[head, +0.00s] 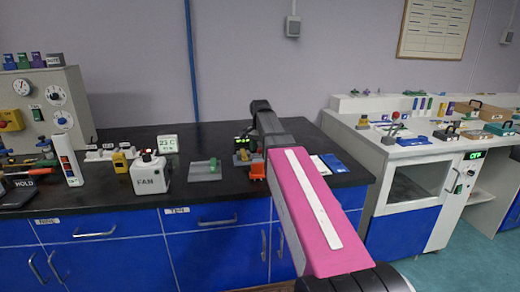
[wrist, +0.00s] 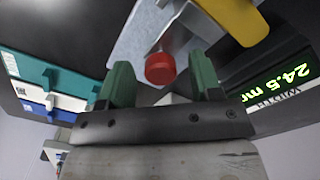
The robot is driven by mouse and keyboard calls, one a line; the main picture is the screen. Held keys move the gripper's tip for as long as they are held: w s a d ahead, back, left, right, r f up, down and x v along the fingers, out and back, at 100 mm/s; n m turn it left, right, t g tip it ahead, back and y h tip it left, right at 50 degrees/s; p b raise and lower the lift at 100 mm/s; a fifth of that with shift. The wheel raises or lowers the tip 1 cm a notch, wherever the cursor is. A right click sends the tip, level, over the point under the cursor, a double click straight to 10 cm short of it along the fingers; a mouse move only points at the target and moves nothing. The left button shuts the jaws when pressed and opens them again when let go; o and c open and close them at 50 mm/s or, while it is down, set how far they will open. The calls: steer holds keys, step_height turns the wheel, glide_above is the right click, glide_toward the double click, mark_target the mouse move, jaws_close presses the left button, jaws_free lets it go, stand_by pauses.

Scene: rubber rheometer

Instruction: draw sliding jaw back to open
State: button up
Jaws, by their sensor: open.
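My gripper (wrist: 161,72) is open in the wrist view, its two green fingers spread apart. A red round knob (wrist: 160,69) shows between the fingertips, with a gap on each side of it. Beyond it is a pale grey metal part (wrist: 150,32), with a yellow block (wrist: 236,18) at upper right. I cannot tell which of these is the sliding jaw. A display (wrist: 278,84) at right reads 24.5 mm. In the head view, my arm hides the gripper; a small yellow fixture (head: 241,157) and a green-lit display (head: 243,141) stand beside the arm.
A grey block with a green part (head: 205,171), a white FAN box (head: 149,174) and a 23 C display (head: 168,143) stand left on the black bench. An orange piece (head: 257,171) is close by the arm.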

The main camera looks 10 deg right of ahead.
jaws_close()
steer(key=shift+d, duration=1.55)
jaws_free()
steer(key=shift+d, duration=0.1)
step_height(320, 180, up, 11)
steer(key=shift+f, duration=0.15)
